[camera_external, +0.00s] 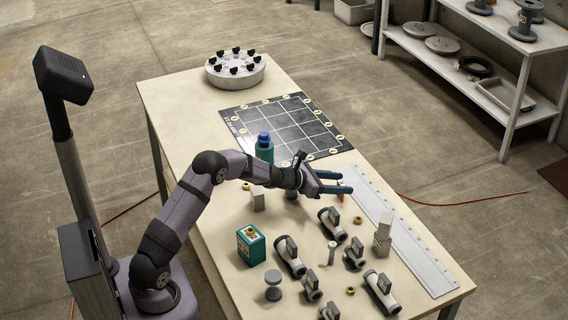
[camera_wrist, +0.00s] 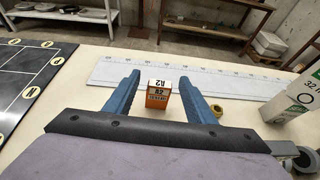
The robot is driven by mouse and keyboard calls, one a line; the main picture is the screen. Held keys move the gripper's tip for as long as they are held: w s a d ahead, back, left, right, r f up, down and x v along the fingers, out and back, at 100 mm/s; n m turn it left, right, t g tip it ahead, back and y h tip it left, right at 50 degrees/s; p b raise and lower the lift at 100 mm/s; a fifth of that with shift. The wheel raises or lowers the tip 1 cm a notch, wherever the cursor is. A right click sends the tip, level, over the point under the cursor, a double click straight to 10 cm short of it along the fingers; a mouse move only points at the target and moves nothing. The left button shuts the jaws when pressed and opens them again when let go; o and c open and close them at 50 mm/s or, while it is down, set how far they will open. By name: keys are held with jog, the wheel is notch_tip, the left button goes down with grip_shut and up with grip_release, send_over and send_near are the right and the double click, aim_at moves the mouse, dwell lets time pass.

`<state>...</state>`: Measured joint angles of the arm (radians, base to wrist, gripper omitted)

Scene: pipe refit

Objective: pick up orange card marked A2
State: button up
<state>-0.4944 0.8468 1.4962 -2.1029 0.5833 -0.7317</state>
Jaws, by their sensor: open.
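The orange card marked A2 (camera_wrist: 158,98) stands on the table as a small box-like block in the wrist view, with a white top band and its lettering upside down. My gripper (camera_wrist: 158,80) is open, its two blue fingers on either side of the card with gaps showing on both sides. In the external view my gripper (camera_external: 346,181) reaches out low over the table, near the long pale ruler strip. There the card is mostly hidden by the fingers.
A pale ruler strip (camera_external: 405,240) lies beyond the card. A brass nut (camera_wrist: 216,110) sits just right of the right finger. A grey block (camera_external: 382,236) and several pipe valves (camera_external: 332,223) stand nearby. A black grid board (camera_external: 283,128) and teal bottle (camera_external: 264,150) are behind.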

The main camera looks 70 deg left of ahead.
aim_at(341, 182)
jog(key=shift+w+f, duration=0.25)
jog(key=shift+w, duration=0.2)
jog(key=c, duration=1.1)
jog(key=shift+r, duration=0.1)
notch_tip(341, 182, up, 10)
jog(key=shift+f+p, duration=0.1)
jog(key=shift+p, duration=0.35)
